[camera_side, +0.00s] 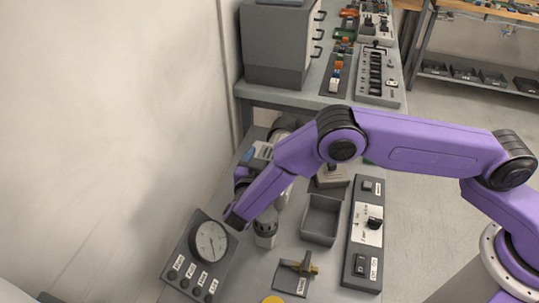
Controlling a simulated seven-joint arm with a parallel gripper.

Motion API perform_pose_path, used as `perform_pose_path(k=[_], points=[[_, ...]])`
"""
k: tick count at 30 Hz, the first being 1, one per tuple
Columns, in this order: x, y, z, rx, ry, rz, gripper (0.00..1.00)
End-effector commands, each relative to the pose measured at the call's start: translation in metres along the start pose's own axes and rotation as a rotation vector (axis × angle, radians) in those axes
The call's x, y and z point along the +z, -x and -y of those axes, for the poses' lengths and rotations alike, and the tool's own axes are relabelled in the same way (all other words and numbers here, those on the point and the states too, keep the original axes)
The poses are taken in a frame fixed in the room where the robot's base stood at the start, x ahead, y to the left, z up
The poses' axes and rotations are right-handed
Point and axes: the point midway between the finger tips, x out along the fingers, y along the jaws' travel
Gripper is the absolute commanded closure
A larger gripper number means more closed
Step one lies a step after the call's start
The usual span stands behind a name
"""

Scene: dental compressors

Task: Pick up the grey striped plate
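I cannot make out a plate with clear grey stripes in the side view. A flat grey plate (287,284) with a brass valve and a white label lies on the bench at the bottom middle. My gripper (236,219) is at the lower end of my purple arm, beside the round gauge (211,241) and up and left of the grey plate. It is small, dark and seen from behind, so its fingers cannot be told apart. Part of the bench behind my arm is hidden.
An open grey bin (321,219) stands mid-bench, with a switch panel (366,232) to its right. A yellow round thing (272,300) is cut off at the bottom edge. A wall (110,130) bounds the left.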

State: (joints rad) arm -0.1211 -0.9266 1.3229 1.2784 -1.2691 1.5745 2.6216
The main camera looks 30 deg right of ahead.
Motion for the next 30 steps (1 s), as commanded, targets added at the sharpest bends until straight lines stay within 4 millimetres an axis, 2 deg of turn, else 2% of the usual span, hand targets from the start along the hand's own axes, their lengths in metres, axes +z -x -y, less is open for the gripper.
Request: perform_pose_path(k=[1, 4, 5, 17, 25, 30], points=[[0.0, 0.0, 0.0, 0.0, 0.0, 0.0, 0.36], [0.0, 0.0, 0.0, 0.0, 0.0, 0.0, 0.68], [0.0, 0.0, 0.0, 0.0, 0.0, 0.0, 0.73], [-0.005, 0.001, 0.0, -0.001, -0.001, -0.001, 0.73], [-0.034, 0.006, 0.001, -0.001, -0.004, 0.0, 0.73], [-0.053, 0.014, -0.018, -0.002, -0.001, 0.0, 0.73]])
